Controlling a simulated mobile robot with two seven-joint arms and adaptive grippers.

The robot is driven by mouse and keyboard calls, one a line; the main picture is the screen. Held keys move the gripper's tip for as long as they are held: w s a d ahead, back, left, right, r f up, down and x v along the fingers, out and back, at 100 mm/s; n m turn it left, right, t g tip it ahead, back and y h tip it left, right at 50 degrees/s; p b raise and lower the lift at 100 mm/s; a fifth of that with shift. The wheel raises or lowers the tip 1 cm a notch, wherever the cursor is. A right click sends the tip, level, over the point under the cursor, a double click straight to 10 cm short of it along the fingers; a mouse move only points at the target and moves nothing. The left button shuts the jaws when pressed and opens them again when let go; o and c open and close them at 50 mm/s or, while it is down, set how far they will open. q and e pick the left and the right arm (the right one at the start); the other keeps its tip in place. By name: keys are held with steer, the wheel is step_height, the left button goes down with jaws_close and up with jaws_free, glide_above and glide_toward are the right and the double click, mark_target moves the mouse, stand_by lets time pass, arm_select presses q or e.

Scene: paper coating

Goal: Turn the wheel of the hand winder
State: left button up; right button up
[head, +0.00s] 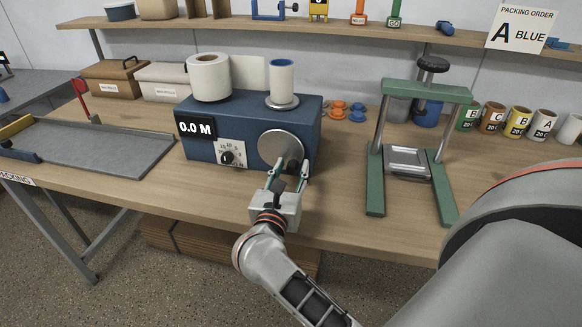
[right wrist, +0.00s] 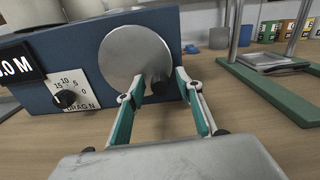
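The hand winder (head: 235,115) is a blue box on the bench, with a white roll (head: 208,77) and a blue-and-white spool (head: 281,80) on top. Its display reads 0.0 M. Its wheel (head: 277,146) is a grey disc on the front face, also in the right wrist view (right wrist: 128,58). A dark knob (right wrist: 160,83) sticks out low on the wheel's right side. My right gripper (head: 289,170) is at the wheel, its fingers apart on either side of the knob (right wrist: 160,90), with gaps visible. My left gripper is not in view.
A dial (head: 230,155) is left of the wheel. A green press frame (head: 426,92) stands to the right. A grey tray (head: 95,145) lies at the left. Several labelled cans (head: 517,121) line the back right. Bare bench (head: 335,185) lies between winder and press.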

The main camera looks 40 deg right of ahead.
steer(key=c, duration=1)
jaws_close()
steer(key=shift+a+f+m+b, duration=0.1)
steer(key=shift+f+m+b, duration=0.65)
steer(key=shift+b, duration=0.45)
steer(key=shift+w+m+b, duration=0.1)
steer(key=shift+m+b, duration=0.15)
steer(key=shift+b, duration=0.1)
steer(key=shift+w+a+r+m, duration=0.1)
steer(key=shift+r+m, duration=0.05)
steer(key=shift+m, duration=0.25)
steer(key=shift+r, duration=0.15)
steer(key=o, duration=1)
jaws_free()
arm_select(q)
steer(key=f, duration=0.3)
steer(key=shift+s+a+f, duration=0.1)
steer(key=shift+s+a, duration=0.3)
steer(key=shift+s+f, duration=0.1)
